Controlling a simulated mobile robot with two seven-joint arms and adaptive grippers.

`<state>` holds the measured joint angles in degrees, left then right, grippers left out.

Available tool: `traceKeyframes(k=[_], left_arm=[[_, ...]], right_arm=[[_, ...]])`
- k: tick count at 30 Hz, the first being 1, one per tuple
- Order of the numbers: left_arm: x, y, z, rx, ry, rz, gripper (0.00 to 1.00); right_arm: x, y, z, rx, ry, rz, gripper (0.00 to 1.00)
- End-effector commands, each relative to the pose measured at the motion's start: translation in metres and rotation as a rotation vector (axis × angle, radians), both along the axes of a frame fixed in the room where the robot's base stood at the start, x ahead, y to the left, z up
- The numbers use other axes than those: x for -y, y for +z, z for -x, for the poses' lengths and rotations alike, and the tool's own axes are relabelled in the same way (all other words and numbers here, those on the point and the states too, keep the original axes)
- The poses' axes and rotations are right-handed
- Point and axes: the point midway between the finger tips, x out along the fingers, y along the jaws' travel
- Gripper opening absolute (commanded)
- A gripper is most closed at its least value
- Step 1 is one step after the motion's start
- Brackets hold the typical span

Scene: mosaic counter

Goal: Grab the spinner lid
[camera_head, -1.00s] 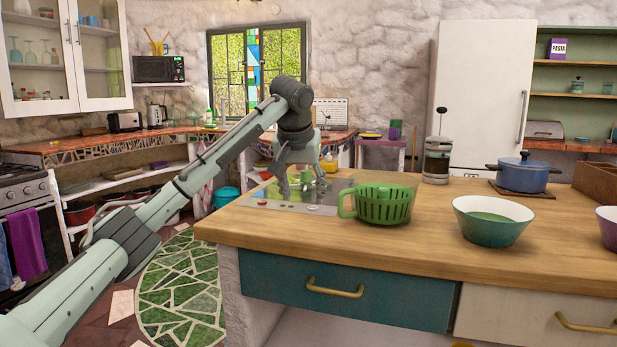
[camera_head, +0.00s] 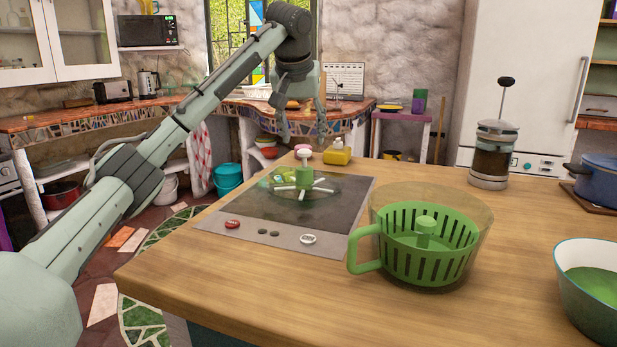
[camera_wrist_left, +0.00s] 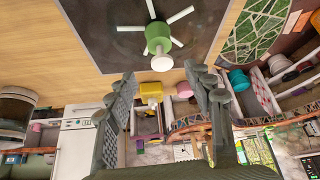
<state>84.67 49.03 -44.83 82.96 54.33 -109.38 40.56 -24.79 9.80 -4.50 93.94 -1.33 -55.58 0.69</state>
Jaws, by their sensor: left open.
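The spinner lid (camera_head: 303,187) lies on the dark cooktop, a clear disc with a green hub, a pale knob on top and white spokes. My left gripper (camera_head: 302,130) is open and empty, fingers pointing down, above the lid in the head view and apparently beyond it. In the left wrist view, the lid's green hub (camera_wrist_left: 158,38) and white knob show past the open fingertips (camera_wrist_left: 162,84), apart from them. The spinner bowl (camera_head: 425,240), clear with a green slotted basket and green handle, stands at the counter's front right of the cooktop. My right gripper is not in view.
A yellow bottle (camera_head: 338,152) and a pink-topped item (camera_head: 302,149) stand behind the cooktop (camera_head: 340,210). A French press (camera_head: 493,150), a blue pot (camera_head: 597,180) and a teal bowl (camera_head: 590,290) stand to the right. The wooden counter between them is clear.

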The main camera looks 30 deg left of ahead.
Motion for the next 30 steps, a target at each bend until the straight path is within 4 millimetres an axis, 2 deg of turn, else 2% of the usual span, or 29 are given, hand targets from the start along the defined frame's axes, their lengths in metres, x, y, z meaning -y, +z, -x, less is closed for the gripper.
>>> traceKeyframes(k=[9, 18, 27, 30], left_arm=[[-0.007, -0.025, -0.013, -0.002, 0.001, 0.0, 0.52], [-0.018, -0.061, -0.032, -0.002, 0.001, 0.0, 0.52], [-0.019, -0.067, -0.035, 0.0, 0.001, 0.0, 0.52], [-0.019, -0.067, -0.035, 0.0, 0.001, 0.0, 0.41]], right_arm=[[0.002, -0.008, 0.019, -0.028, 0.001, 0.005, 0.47], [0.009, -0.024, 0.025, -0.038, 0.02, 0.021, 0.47], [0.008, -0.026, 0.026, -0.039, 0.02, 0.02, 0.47], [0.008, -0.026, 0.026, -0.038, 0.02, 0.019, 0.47]])
